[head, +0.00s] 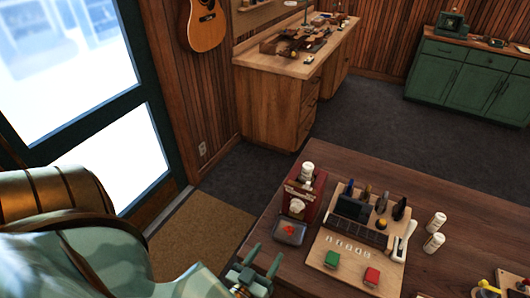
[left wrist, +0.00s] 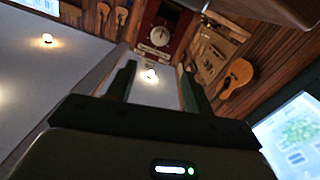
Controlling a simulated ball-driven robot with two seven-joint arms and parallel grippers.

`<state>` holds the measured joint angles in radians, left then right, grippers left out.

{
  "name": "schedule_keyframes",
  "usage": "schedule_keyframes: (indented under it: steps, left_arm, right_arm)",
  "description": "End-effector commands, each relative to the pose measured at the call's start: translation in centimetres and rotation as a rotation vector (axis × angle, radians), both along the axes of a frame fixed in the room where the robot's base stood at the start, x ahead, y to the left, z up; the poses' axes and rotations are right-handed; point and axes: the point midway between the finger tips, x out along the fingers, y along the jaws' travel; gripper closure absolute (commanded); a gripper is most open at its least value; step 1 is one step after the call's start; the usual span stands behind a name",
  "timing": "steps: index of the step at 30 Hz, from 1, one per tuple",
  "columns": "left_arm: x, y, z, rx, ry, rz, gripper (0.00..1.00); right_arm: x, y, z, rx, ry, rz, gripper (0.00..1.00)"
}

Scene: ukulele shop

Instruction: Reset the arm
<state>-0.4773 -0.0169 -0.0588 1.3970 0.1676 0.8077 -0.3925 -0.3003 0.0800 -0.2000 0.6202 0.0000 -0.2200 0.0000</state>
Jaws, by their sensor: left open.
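My left arm comes in from the lower left of the head view. Its green left gripper (head: 262,262) is beside the near left edge of the dark wooden table (head: 335,160), close to the small dark tray (head: 290,231) with a red item. It is open, and I see nothing held. In the left wrist view the two dark fingers of my left gripper (left wrist: 157,78) stand apart with nothing gripped between them. My right gripper is not in view.
A workbench (head: 270,100) and green cabinet (head: 465,85) stand behind. Dark floor lies open between.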

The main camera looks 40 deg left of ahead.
Motion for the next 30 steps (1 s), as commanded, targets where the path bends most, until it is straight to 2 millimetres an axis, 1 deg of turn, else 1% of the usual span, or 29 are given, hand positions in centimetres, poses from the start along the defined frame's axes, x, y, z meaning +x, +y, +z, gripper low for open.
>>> schedule_keyframes:
  steps: [3,18,20,21,23,26,27,29,30]
  left_arm:
    - [-0.3,-0.1,0.0,0.000,-0.001,0.000,0.48]
    - [-0.3,-0.1,0.0,-0.003,-0.001,0.000,0.48]
    - [-0.2,-0.3,-0.3,-0.014,0.012,-0.009,0.48]
    - [-0.2,-0.6,-0.8,-0.017,0.042,-0.027,0.48]
    - [-0.9,-1.4,-3.2,-0.018,0.134,-0.069,0.48]
    - [-3.7,-3.2,-9.4,-0.010,0.355,-0.160,0.48]
    - [-5.2,-3.9,-12.8,-0.004,0.454,-0.198,0.48]
    - [-7.8,-4.6,-18.0,0.009,0.605,-0.253,0.48]
    - [-9.8,-4.9,-21.4,0.022,0.706,-0.288,0.48]
  right_arm:
    - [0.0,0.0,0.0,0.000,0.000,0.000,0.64]
    - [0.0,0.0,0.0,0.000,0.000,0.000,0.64]
    - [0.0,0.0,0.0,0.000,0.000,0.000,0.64]
    - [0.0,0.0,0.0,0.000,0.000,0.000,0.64]
    - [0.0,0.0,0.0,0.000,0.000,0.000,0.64]
    - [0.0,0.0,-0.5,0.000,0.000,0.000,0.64]
    - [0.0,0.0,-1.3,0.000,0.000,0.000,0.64]
    - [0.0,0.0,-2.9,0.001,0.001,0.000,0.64]
    - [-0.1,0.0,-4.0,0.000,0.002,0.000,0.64]
